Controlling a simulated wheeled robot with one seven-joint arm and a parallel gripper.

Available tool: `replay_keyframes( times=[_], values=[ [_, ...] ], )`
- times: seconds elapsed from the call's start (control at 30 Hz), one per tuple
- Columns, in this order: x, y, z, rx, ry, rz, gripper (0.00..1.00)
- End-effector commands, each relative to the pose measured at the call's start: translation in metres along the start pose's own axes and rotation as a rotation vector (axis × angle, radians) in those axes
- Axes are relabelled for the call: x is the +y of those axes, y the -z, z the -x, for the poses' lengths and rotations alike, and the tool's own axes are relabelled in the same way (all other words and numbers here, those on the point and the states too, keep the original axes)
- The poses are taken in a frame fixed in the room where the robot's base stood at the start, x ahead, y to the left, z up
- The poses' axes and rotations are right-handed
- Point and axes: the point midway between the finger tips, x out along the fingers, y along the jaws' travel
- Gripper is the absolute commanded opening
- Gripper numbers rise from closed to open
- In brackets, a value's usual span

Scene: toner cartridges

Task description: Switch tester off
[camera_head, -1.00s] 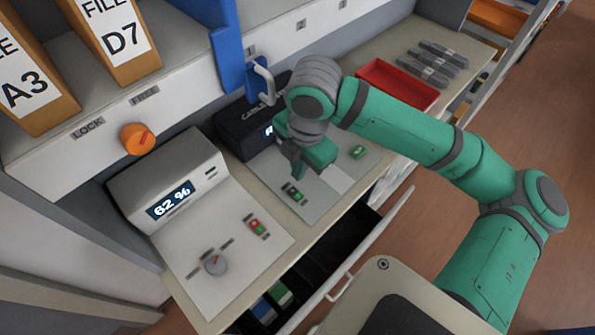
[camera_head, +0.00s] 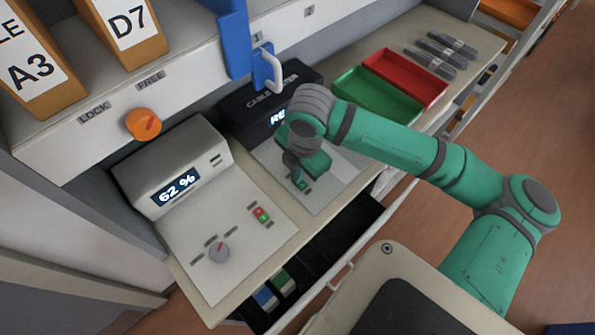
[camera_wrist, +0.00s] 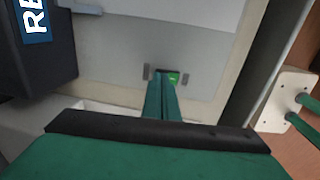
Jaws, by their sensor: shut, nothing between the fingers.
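The cable tester is a black box (camera_head: 262,103) with a lit display reading "RE", the rest hidden by my arm. The display also shows in the wrist view (camera_wrist: 34,20). Its pale panel (camera_head: 335,183) lies in front of it and carries a small switch (camera_head: 303,185) with a green part showing. In the wrist view the switch (camera_wrist: 174,78) sits between two dark marks. My gripper (camera_wrist: 161,80) is shut and empty, its fingertips over the switch's left part, hiding it. I cannot tell whether they touch it.
A grey unit (camera_head: 172,168) reading "62 %" stands left, with a red-and-green switch (camera_head: 261,215) and a knob (camera_head: 219,252). An open drawer (camera_head: 335,238) is below the counter. Green (camera_head: 375,97) and red (camera_head: 425,78) trays lie behind my arm. A blue bracket (camera_head: 236,45) hangs above.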

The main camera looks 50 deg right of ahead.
Motion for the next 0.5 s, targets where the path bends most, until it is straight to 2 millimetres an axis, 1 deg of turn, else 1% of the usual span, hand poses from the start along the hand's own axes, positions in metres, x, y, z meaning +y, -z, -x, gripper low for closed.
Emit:
replay_keyframes(
  times=[0.17,0.5],
  values=[
    [0.0016,0.0003,-0.005,0.001,0.0,0.0,0.0],
    [-0.0013,0.0002,-0.0055,0.002,0.004,-0.001,0.0]
  ],
)
